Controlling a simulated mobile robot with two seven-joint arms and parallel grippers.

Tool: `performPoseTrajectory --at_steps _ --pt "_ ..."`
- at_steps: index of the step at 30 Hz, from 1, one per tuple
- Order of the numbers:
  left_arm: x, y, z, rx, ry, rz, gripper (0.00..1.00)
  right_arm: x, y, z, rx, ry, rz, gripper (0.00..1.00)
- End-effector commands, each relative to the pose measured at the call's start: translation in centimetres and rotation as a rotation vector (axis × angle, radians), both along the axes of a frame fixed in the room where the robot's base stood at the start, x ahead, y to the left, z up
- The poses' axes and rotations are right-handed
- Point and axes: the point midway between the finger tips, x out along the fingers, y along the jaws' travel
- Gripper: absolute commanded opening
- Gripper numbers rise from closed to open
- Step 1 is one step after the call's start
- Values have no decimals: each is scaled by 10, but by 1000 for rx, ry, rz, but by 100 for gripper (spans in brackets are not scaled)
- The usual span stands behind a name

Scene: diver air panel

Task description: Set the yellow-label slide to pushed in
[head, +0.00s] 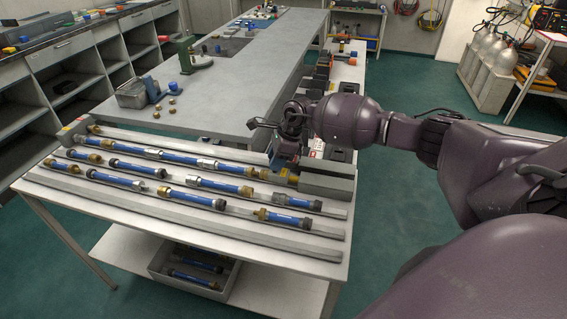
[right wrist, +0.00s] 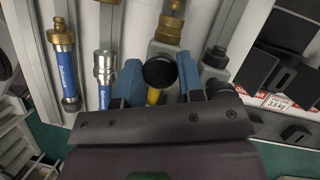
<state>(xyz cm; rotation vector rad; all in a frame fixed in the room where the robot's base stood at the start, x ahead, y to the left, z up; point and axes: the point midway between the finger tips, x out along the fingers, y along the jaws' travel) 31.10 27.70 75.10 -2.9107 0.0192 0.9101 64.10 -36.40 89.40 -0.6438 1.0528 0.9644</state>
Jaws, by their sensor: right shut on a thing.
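My right gripper (head: 285,158) is over the right end of the rack on the front bench. In the right wrist view its two blue-padded fingers (right wrist: 160,82) stand on either side of a round black knob (right wrist: 159,71) with a yellow part (right wrist: 153,97) just below it. I take this to be the yellow-label slide, and the gripper is shut on it. A grey block with a brass fitting (right wrist: 168,30) lies just beyond the knob. In the head view the slide is hidden behind the gripper, and how far in it sits cannot be told. My left gripper is not in view.
Blue tubes with brass and silver ends (head: 185,158) lie in rows between grey rails left of the gripper. A grey block (head: 328,182) is close by on the right. A red-and-white label (right wrist: 277,103) shows beside dark blocks. A grey bin (head: 195,272) stands on the lower shelf.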

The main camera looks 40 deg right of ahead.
Motion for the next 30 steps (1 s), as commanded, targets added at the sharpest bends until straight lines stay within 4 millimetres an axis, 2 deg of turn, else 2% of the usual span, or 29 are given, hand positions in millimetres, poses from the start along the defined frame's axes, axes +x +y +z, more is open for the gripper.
performPoseTrajectory --at_steps 1,4,10,16,17,21,30 --pt "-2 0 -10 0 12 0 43 7 5 -4 2 -1 0 0" --pt "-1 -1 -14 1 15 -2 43 15 12 -4 1 -1 1 0" --pt "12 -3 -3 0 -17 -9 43 20 17 0 0 -1 0 0" --pt "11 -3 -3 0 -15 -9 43 20 17 1 1 -3 -1 0" --pt "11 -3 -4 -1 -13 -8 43 20 17 1 1 -3 -1 37" --pt "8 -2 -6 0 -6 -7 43 20 17 1 1 -2 0 58" --pt "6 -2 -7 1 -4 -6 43 20 16 1 0 -1 0 60"
